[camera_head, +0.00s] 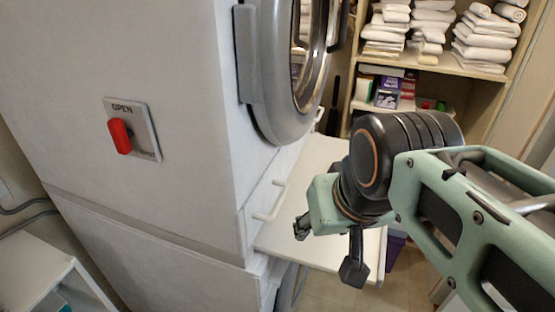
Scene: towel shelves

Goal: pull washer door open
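A tall white machine (150,55) fills the left side. Its round grey-rimmed glass door (272,75) is at the upper middle, on the face seen edge-on; the top is cut off. The door looks closed against the body. A curved grey part at lower centre, perhaps a second round door (284,287), is mostly hidden and cut off by the bottom edge. My gripper (326,248) is low at centre right, below and to the right of the upper door. Its dark fingers are spread apart, with nothing visible between them, and it appears clear of both round parts.
A white panel (318,165) juts from the machine behind my gripper, with a white bar handle (270,203) nearby. A red switch (120,136) is on the machine's side. Shelves (465,66) with folded towels stand behind. Tiled floor (410,275) shows at lower right.

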